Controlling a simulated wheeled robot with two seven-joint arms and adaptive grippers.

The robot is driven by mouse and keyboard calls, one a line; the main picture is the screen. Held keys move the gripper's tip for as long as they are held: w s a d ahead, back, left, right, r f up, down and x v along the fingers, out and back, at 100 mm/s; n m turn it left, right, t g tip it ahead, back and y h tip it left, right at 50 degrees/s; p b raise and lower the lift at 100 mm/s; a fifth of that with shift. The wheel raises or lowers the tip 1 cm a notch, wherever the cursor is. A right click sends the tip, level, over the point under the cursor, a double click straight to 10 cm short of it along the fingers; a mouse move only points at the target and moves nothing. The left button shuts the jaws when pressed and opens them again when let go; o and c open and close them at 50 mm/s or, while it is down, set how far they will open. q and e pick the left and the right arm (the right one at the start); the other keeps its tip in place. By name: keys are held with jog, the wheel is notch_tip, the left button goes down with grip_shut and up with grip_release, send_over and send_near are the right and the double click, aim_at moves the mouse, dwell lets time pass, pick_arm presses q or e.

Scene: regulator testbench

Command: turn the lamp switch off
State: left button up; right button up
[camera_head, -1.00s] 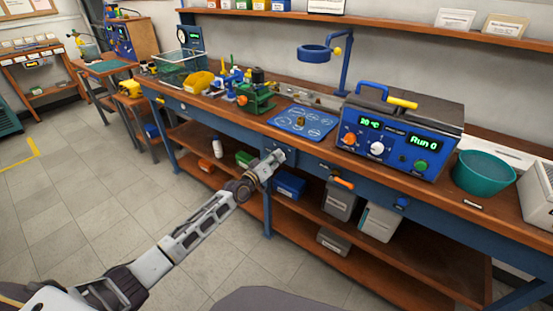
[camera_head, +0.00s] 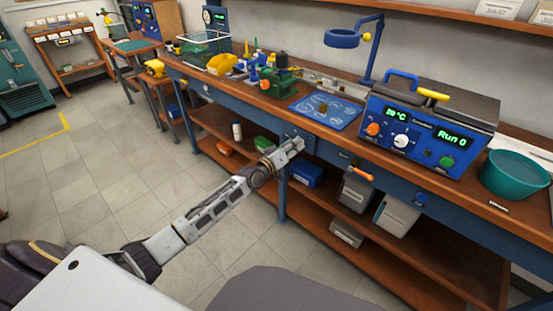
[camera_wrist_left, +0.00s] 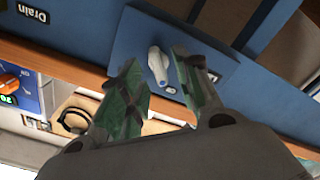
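The lamp switch is a white lever (camera_wrist_left: 158,66) on a blue plate (camera_wrist_left: 135,38) on the bench's front, seen in the left wrist view. A small label sits beside the lever. My left gripper (camera_wrist_left: 157,57) is open, with one finger on each side of the lever; I cannot tell whether either finger touches it. In the head view, the left gripper (camera_head: 297,145) is at the blue front rail, and it hides the lever. The ring-shaped blue lamp (camera_head: 342,39) stands on its arm at the back of the bench. My right gripper is not in view.
A blue regulator box (camera_head: 420,133) with knobs and green displays stands on the bench, beside a teal bowl (camera_head: 514,174). Grey bins (camera_head: 398,215) stand on the shelf below.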

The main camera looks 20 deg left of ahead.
pick_arm(q)
jog(key=v, duration=1)
jog(key=shift+s, duration=0.2)
dwell(0.3)
jog(key=shift+a, duration=0.1)
dwell(0.4)
